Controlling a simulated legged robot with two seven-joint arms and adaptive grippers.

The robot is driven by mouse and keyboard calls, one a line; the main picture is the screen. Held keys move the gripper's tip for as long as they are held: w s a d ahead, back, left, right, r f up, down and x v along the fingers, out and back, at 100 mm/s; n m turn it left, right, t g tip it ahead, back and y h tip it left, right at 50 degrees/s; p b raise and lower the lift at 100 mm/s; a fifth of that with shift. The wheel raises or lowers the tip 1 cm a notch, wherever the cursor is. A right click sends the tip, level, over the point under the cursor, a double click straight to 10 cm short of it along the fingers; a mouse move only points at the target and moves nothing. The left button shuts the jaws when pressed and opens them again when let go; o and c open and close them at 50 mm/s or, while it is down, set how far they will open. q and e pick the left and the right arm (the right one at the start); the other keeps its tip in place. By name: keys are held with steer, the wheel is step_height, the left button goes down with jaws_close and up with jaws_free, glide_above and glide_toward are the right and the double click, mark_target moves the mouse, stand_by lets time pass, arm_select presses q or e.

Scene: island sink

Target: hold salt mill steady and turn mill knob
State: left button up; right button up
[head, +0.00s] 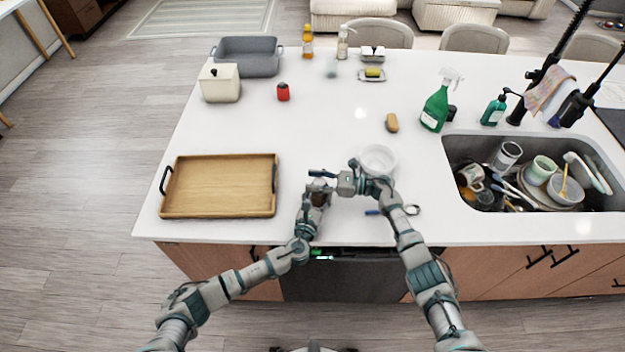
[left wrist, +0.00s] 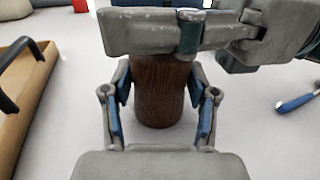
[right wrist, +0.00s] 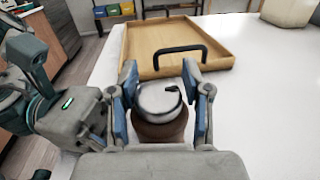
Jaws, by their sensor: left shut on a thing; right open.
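The salt mill stands upright on the white counter, with a dark brown wooden body (left wrist: 158,95) and a pale metal knob (right wrist: 158,103) on top. In the head view only a bit of its brown body (head: 319,199) shows between my grippers. My left gripper (head: 314,201) is shut on the body from the near side, with a finger on each side in the left wrist view (left wrist: 162,108). My right gripper (head: 322,181) is open at the knob, one finger on each side in the right wrist view (right wrist: 160,88). Whether the fingers touch the knob is unclear.
A wooden tray (head: 220,158) lies left of the mill. A white bowl (head: 378,160) stands just behind my right gripper. A blue-handled tool (head: 373,212) lies near the front edge. The sink (head: 452,152) with dishes is at right.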

steer(key=shift+a, duration=0.4)
steer(key=c, duration=0.9)
steer(key=shift+w, duration=0.1)
jaws_close()
